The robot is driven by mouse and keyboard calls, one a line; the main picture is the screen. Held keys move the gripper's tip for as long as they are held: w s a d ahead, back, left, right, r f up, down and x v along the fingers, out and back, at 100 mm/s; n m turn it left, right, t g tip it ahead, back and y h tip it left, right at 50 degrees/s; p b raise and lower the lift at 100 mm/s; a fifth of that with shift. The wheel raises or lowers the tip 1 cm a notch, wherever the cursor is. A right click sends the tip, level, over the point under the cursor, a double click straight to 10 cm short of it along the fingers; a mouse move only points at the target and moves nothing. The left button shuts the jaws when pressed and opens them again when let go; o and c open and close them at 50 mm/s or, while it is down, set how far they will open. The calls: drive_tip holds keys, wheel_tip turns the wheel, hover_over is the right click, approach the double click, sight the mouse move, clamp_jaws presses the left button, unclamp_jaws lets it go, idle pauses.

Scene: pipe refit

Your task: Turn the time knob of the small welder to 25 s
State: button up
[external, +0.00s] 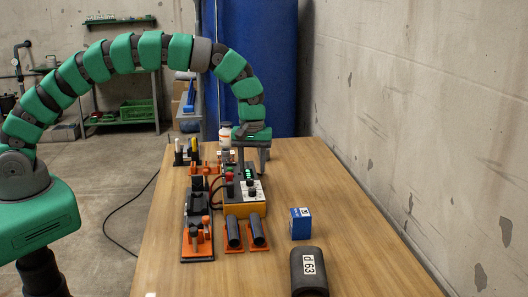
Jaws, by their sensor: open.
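The small welder (258,209) stands on the wooden table, a box with a yellow-orange lower body and a pale control panel on top. Dark knobs and a red part show on the panel, but the knob marks and the time setting are too small to read. My gripper (251,172) points down over the far end of the welder, open, with its fingers apart. I cannot tell whether a finger touches the welder. Nothing shows held between the fingers.
Two black pipe pieces on orange holders (245,234) stand in front of the welder. An orange-and-black clamp fixture (197,243) is to its left. A blue box (300,223) and a large dark pipe marked d 63 (309,272) are at the right. A white bottle (225,134) stands behind.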

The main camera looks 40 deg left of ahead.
sight(252, 189)
wheel_tip(252, 189, down, 7)
drive_tip(key=shift+f, duration=0.15)
idle(0.4)
clamp_jaws()
